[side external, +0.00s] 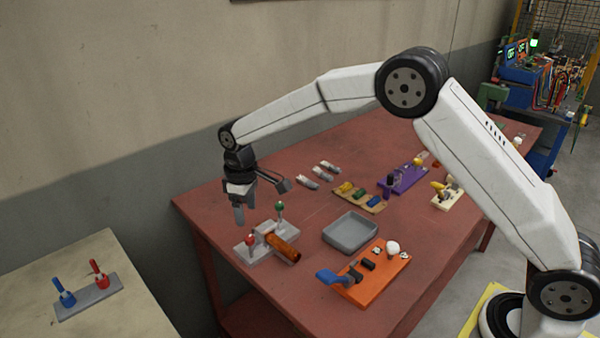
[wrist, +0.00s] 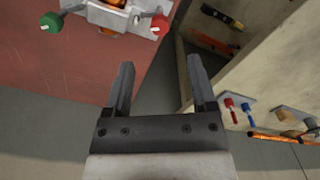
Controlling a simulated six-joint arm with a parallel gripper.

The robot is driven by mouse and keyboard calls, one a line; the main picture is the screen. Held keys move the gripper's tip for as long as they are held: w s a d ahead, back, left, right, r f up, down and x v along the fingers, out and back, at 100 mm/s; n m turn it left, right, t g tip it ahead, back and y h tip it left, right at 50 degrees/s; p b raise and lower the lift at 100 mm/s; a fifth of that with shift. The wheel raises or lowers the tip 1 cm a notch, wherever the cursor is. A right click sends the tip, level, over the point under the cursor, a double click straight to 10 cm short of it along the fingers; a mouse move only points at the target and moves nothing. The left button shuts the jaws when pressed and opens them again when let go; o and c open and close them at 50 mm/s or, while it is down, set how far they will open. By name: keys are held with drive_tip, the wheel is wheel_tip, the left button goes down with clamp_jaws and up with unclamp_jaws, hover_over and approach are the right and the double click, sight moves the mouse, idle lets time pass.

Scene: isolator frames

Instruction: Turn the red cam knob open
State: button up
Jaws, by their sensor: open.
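The red cam knob (side external: 249,239) sits on the left end of a grey fixture (side external: 246,256) at the table's near left corner. A green knob (side external: 280,207) stands on the fixture's other side, and an orange-brown cylinder (side external: 283,247) lies in it. My gripper (side external: 244,212) points down above the fixture, near the red knob and apart from it. In the wrist view my gripper (wrist: 160,72) is open and empty. There the red knob (wrist: 160,25) is beyond the fingertips and the green knob (wrist: 51,22) is at upper left. The top of the fixture is cut off.
A grey tray (side external: 350,232), an orange board (side external: 372,275) with a blue handle, and several small fixtures stand to the right on the red table (side external: 310,310). A separate pale table (side external: 110,315) at left holds a plate with blue and red levers (side external: 88,297).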

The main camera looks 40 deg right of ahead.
sight(249, 237)
drive_tip(key=shift+f, duration=0.1)
drive_tip(key=shift+f, duration=3.8)
clamp_jaws()
